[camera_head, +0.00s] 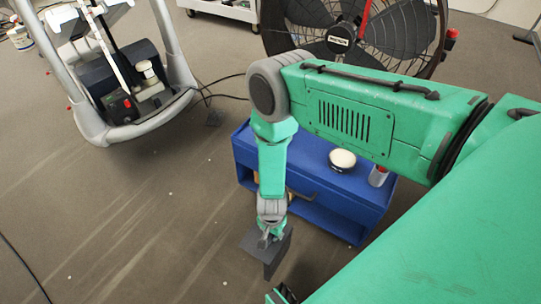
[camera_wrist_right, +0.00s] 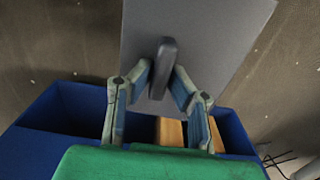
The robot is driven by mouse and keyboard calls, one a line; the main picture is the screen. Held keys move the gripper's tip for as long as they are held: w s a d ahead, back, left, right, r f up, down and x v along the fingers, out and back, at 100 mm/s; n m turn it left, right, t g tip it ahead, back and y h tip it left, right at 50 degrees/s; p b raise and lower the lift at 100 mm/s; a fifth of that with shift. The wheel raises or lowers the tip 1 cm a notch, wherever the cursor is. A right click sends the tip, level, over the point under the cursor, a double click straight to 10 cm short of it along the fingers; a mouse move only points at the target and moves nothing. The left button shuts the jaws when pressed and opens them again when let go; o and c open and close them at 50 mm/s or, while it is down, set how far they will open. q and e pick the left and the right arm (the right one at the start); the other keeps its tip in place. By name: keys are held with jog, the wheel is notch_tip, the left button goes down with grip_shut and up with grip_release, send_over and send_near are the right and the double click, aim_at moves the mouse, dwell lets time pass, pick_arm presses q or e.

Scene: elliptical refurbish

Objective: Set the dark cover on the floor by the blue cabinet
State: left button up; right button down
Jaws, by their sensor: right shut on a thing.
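The dark cover (camera_head: 276,257) is a flat grey plate with a raised dark handle. My right gripper (camera_head: 268,230) is shut on it, and it hangs in front of the blue cabinet (camera_head: 345,197). In the right wrist view the fingers of my right gripper (camera_wrist_right: 163,85) close on the handle of the cover (camera_wrist_right: 205,35). Whether the cover touches the floor (camera_head: 150,220) cannot be told. The blue cabinet also shows in the right wrist view (camera_wrist_right: 60,130), below the cover. My left gripper is not clearly in view; only a small green and dark part shows at the bottom edge.
A white puck-like item (camera_head: 342,159) and a small jar (camera_head: 378,176) stand on the cabinet. A large fan (camera_head: 340,35) is behind it. A grey-framed elliptical machine (camera_head: 125,85) stands at the upper left. Bare floor lies to the left of the cabinet.

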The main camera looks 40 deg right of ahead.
notch_tip(320, 180, down, 5)
jog(key=shift+f+b, duration=0.1)
jog(key=shift+b, duration=0.85)
jog(key=c, duration=1.8)
grip_release()
jog(key=shift+c, duration=0.2)
jog(key=o, duration=0.3)
jog(key=shift+o, duration=0.2)
